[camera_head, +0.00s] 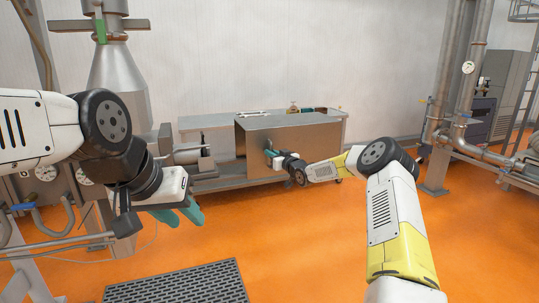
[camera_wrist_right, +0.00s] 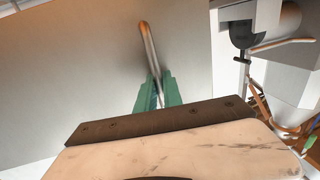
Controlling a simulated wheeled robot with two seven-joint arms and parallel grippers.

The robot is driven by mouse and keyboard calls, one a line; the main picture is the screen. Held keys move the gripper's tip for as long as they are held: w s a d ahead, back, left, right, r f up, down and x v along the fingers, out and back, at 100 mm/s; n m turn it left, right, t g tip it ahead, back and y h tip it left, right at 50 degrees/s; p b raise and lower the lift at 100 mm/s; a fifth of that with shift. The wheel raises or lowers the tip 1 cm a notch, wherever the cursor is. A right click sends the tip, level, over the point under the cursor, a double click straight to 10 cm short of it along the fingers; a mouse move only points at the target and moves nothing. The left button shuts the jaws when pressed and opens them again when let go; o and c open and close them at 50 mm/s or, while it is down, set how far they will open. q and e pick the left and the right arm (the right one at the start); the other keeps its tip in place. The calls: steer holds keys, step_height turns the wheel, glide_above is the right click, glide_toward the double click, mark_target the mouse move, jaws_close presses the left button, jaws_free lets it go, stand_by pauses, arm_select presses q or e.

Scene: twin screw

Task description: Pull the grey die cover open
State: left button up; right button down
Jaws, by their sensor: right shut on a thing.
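The grey die cover (camera_head: 289,137) is a box-like metal housing at the middle of the head view, beside the machine's end. Its metal handle (camera_wrist_right: 149,48) stands out from the flat grey face in the right wrist view. My right gripper (camera_head: 270,154) is at the cover's front face. In the right wrist view its green fingers (camera_wrist_right: 157,92) are shut on the handle, with the bar running up between them. My left gripper (camera_head: 195,212) hangs in free air at the left, away from the cover.
The machine barrel (camera_head: 186,154) adjoins the cover on the left. A dark floor grate (camera_head: 178,285) lies in front. Pipes with a gauge (camera_head: 467,67) stand at the right. The orange floor (camera_head: 300,235) before the cover is clear apart from my right arm.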

steer(key=c, duration=1.8)
jaws_free()
steer(key=shift+o, duration=0.2)
steer(key=shift+s, duration=0.1)
steer(key=v, duration=0.7)
steer(key=shift+s+d, duration=0.2)
steer(key=shift+s, duration=0.1)
